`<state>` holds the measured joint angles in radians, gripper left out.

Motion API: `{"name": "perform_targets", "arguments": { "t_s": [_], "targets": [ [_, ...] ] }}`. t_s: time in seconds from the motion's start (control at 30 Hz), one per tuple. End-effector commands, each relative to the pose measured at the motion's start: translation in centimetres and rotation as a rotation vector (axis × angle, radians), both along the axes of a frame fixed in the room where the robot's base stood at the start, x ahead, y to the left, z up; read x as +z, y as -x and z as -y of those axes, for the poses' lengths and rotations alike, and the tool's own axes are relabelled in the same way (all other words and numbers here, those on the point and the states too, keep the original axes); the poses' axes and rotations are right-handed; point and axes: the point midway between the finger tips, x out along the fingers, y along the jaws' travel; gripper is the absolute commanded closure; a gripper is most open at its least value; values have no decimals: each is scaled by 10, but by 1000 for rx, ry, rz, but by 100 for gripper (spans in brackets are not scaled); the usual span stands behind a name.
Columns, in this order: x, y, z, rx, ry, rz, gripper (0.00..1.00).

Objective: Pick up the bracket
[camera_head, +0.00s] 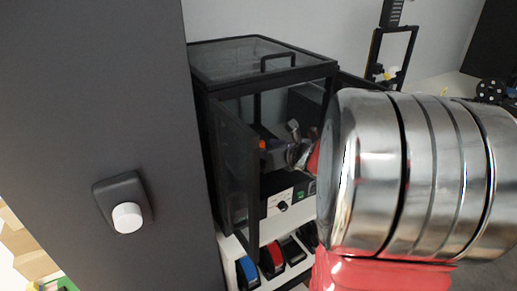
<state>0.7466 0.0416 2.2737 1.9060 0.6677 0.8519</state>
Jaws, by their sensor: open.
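I cannot make out a bracket in this view. An open black-framed cabinet with clear panels (233,62) stands in the middle. Inside it is a dark grey object with an orange part (263,145), and metal parts and a bit of red show beside it. These are small and partly hidden, so I cannot tell what they are. My gripper cannot be made out. A large shiny banded metal cylinder (375,170) with red material (375,272) below it fills the right and covers part of the cabinet.
A dark panel with a white knob (127,217) blocks the left side. Below the cabinet, a white rack holds a blue item (249,270) and a red item (275,254). A black upright frame (372,58) stands at the back right. Cartons (28,258) show at lower left.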

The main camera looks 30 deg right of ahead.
Motion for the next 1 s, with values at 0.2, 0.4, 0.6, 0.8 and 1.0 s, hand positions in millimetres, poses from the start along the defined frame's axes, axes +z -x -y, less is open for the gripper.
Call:
{"name": "perform_targets", "arguments": {
  "t_s": [0.2, 0.4, 0.6, 0.8, 1.0],
  "targets": [
    [-9, -22, 1, 1, 0, -1, 50],
    [-10, -26, 2, 1, 2, 0, 50],
    [-10, -25, 2, 0, 1, 0, 50],
    [-10, -25, 2, -1, 1, 0, 50],
    [-10, -25, 2, -1, 1, 0, 62]
  ]
}}
